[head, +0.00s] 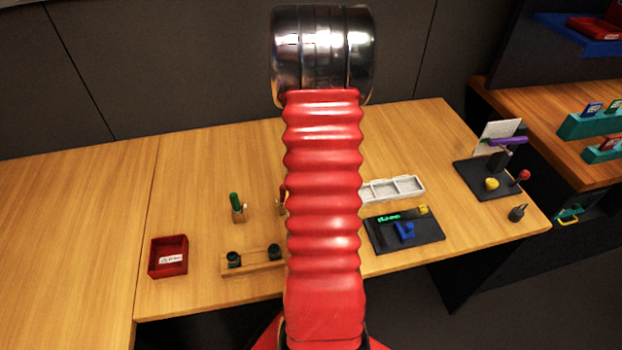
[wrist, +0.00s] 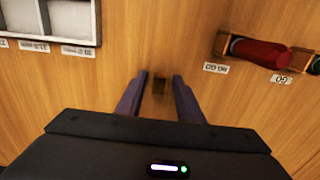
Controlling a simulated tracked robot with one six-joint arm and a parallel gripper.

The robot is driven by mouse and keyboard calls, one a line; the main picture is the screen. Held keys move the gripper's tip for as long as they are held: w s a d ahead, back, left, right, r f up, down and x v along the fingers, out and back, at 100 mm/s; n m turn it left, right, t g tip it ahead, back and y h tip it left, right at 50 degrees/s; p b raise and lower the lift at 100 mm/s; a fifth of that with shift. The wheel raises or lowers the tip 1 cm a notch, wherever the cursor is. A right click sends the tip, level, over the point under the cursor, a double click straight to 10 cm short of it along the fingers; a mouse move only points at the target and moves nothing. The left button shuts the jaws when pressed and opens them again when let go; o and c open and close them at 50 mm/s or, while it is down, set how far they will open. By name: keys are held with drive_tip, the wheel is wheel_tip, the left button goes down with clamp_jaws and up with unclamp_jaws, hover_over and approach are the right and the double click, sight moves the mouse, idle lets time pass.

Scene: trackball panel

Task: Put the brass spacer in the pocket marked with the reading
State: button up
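My gripper (wrist: 160,76) shows in the wrist view, its two dark purple fingers apart. In the head view the tray (head: 366,197) is right of my arm. My arm hides the spacer and gripper there. A dark panel (head: 433,231) carries a green lit display (head: 389,217).
A red-handled gauge (wrist: 262,53) lies in a wooden holder, labelled GO and NO GO. A red bin (head: 168,257), a wooden rack (head: 254,263) and a green-handled tool (head: 235,200) stand left of my arm. Another dark panel (head: 478,180) stands at right. The table's far left is clear.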

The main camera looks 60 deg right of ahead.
wheel_tip(320, 180, up, 12)
drive_tip(key=shift+r, duration=0.15)
idle(0.6)
idle(0.6)
drive_tip(key=w+a+r+n+t, duration=0.1)
drive_tip(key=w+a+r, duration=0.15)
drive_tip(key=a, duration=0.55)
drive_tip(key=w+a+r+n+t+h, duration=0.15)
drive_tip(key=a+r, duration=0.25)
drive_tip(key=a, duration=0.4)
drive_tip(key=w+a+r+n, duration=0.2)
drive_tip(key=a+r, duration=0.2)
drive_tip(key=a, duration=0.3)
drive_tip(key=s+a+r+n+t, duration=0.1)
drive_tip(key=s+a+n, duration=0.1)
drive_tip(key=a, duration=0.8)
drive_tip(key=s+a+r+n+t+y, duration=0.1)
drive_tip(key=s+a+n+t, duration=0.1)
drive_tip(key=s+a, duration=0.3)
drive_tip(key=a, duration=0.4)
drive_tip(key=shift+a, duration=0.35)
